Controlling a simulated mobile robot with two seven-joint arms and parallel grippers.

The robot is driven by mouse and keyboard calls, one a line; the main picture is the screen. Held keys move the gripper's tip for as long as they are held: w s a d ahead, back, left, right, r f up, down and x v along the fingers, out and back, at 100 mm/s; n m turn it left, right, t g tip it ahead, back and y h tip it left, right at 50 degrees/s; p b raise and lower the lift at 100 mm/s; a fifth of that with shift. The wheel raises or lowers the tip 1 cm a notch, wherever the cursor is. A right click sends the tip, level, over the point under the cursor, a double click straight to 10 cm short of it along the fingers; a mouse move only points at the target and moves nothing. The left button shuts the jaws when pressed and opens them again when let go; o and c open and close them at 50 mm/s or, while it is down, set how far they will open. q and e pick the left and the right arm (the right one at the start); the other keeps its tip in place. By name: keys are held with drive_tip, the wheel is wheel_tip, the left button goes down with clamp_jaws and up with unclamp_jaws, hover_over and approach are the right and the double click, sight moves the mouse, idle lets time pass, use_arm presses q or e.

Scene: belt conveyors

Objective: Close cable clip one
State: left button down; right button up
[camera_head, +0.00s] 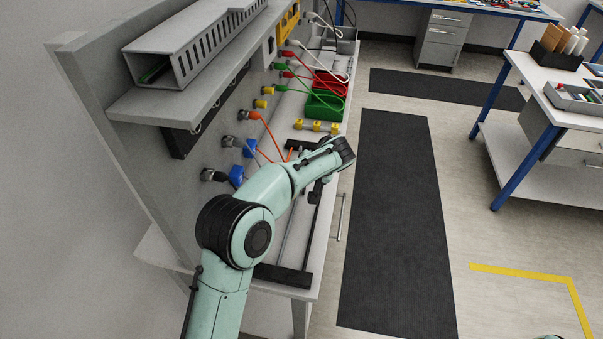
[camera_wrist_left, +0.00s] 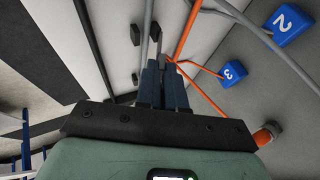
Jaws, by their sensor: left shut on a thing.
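My left gripper (camera_wrist_left: 162,66) is shut, its dark fingers close together in the left wrist view. A thin grey strand (camera_wrist_left: 148,25) runs to the fingertips, and an orange cable (camera_wrist_left: 187,32) passes just right of them. What lies between the fingers is too small to tell. Small dark blocks (camera_wrist_left: 135,36) sit near the fingertips; I cannot tell which, if any, is cable clip one or whether it is closed. My right gripper is out of view.
Blue tags marked 2 (camera_wrist_left: 288,25) and 3 (camera_wrist_left: 232,73) stand near the cables. The panel has colored plugs, including an orange one (camera_head: 255,115). Yellow blocks (camera_head: 315,126), a green bin (camera_head: 326,106) and a red bin (camera_head: 332,82) stand further along. A dark floor mat (camera_head: 392,220) lies clear.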

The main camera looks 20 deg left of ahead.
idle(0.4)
use_arm(q)
drive_tip(key=c, duration=1.2)
unclamp_jaws()
drive_tip(key=shift+c, duration=0.2)
drive_tip(key=v, duration=1.3)
drive_tip(key=shift+s+d, duration=0.1)
drive_tip(key=shift+d, duration=0.05)
